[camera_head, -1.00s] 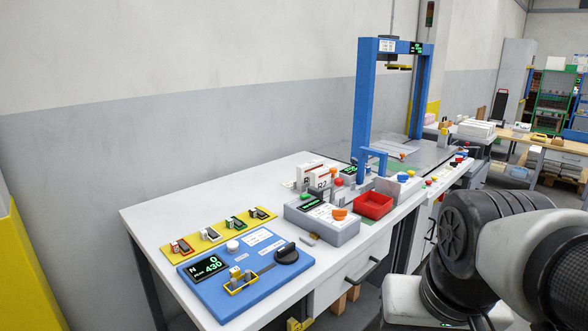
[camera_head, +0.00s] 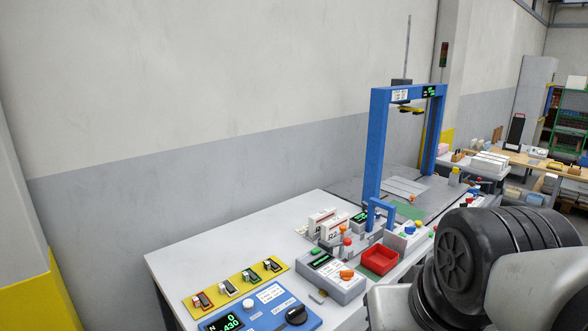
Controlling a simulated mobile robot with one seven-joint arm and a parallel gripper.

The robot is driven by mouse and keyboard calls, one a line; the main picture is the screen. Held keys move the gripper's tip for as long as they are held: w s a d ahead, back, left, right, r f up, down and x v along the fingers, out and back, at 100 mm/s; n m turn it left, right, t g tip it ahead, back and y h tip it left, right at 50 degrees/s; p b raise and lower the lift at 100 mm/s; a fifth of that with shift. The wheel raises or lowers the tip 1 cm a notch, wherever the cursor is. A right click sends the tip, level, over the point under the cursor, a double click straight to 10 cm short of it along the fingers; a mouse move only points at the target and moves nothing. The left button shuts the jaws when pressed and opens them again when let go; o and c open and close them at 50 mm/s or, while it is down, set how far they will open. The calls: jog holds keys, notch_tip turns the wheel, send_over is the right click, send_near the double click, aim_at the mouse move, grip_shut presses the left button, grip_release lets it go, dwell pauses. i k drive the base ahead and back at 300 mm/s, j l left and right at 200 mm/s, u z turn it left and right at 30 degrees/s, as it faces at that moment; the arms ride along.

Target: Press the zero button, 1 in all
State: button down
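A blue panel (camera_head: 277,315) lies at the near end of the grey-white table, cut off by the bottom edge of the picture. On it are a white round button (camera_head: 249,304), a black knob (camera_head: 296,315) and a dark display (camera_head: 223,324) with green digits, partly cut off. The label by the white button is too small to read, so I cannot tell whether it is the zero button. My gripper is out of view; only dark and grey links of my arm show at the lower right.
A yellow strip (camera_head: 214,299) with several small clips lies behind the panel. A grey box (camera_head: 331,281) with an orange knob, a red tray (camera_head: 380,260) and a blue gantry (camera_head: 375,150) stand farther right. The table's left part (camera_head: 215,256) is bare.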

aim_at(247, 303)
jog(key=u, duration=0.75)
jog(key=k+l+u, duration=0.1)
jog(key=k+l, duration=0.1)
jog(key=k, duration=0.05)
